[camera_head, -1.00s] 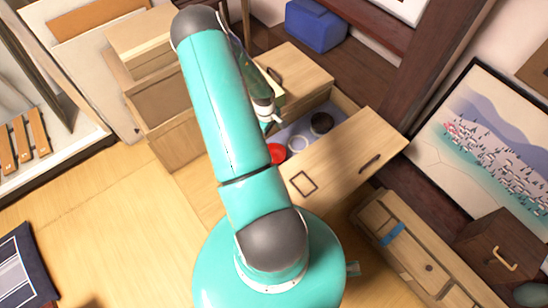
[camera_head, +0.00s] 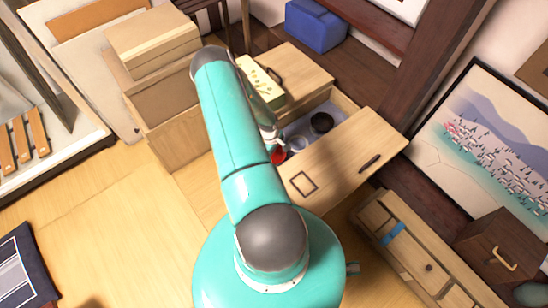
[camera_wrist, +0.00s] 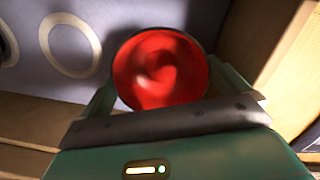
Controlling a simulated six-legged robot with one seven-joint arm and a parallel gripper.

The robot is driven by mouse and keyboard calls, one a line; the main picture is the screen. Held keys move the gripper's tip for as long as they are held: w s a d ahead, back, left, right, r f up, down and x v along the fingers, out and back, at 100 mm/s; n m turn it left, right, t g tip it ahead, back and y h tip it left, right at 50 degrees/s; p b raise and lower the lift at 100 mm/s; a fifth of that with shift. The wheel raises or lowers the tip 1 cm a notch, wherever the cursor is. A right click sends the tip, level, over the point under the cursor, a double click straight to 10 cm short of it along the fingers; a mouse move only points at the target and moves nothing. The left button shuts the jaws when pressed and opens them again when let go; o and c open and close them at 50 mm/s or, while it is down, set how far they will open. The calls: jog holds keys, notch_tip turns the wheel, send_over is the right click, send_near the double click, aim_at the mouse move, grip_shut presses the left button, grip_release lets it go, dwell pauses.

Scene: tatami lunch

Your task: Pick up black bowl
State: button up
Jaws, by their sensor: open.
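A dark round bowl (camera_head: 321,123) sits in the open drawer, at the right end of a row. At the row's left end is a round bowl with a red inside (camera_head: 277,156). In the wrist view this red bowl (camera_wrist: 160,68) has a dark rim and lies between the two green fingers of my gripper (camera_wrist: 165,88). My gripper (camera_head: 272,139) is open, with its fingers on either side of the red bowl. I cannot tell whether they touch it. A dark round edge at the wrist view's far left (camera_wrist: 5,48) is cut off by the frame.
The drawer's wooden front (camera_head: 345,155) stands to the right, and the cabinet top (camera_head: 300,70) with a yellow-green box (camera_head: 261,82) is behind. Stacked wooden boxes (camera_head: 155,45) stand to the left.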

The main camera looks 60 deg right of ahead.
jog(key=shift+f, duration=0.3)
jog(key=c, duration=0.7)
jog(key=shift+r, duration=0.1)
